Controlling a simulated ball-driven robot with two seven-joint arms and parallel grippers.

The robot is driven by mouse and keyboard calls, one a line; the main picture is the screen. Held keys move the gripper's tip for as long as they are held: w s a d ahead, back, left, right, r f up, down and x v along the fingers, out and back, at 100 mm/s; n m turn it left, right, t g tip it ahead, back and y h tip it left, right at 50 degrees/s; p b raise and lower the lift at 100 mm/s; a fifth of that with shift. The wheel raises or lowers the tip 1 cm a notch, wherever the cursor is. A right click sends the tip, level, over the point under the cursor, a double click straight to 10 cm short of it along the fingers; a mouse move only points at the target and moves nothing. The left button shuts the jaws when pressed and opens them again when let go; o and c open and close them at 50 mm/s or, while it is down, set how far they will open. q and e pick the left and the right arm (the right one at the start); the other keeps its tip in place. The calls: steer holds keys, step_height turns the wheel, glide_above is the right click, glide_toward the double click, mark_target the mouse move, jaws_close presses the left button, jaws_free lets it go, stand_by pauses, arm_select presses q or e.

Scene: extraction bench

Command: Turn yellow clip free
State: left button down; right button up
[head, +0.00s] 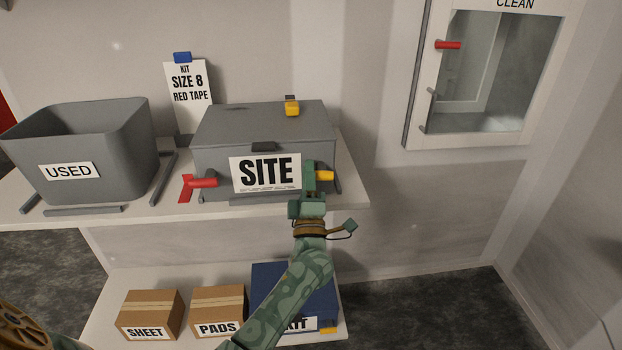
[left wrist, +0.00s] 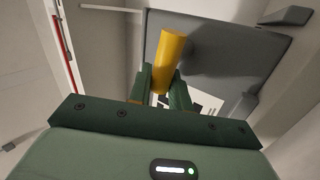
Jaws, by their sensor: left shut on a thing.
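The yellow clip (head: 325,176) is a short yellow bar on the front right of the grey SITE box (head: 215,125). The clip's attachment to the box is hidden by the gripper. The box lid is down. My right gripper is not in view.
A red handle (head: 201,182) is on the box's front left, and another yellow piece (head: 292,108) is on its lid. The USED bin (head: 110,165) stands left on the shelf (head: 235,215). Cartons (head: 150,308) and a blue kit (head: 280,275) sit below. A cabinet (head: 412,95) hangs at right.

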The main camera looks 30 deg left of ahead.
arm_select(q)
steer(key=shift+f+n+g+y+b, duration=0.3)
steer(key=shift+n+g+y+b, duration=0.15)
steer(key=shift+n, duration=0.65)
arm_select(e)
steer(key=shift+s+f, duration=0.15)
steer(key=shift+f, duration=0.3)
arm_select(q)
steer(key=shift+n+y, duration=0.35)
steer(key=shift+n, duration=0.05)
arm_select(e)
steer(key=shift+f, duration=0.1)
arm_select(q)
steer(key=c, duration=1.6)
jaws_free()
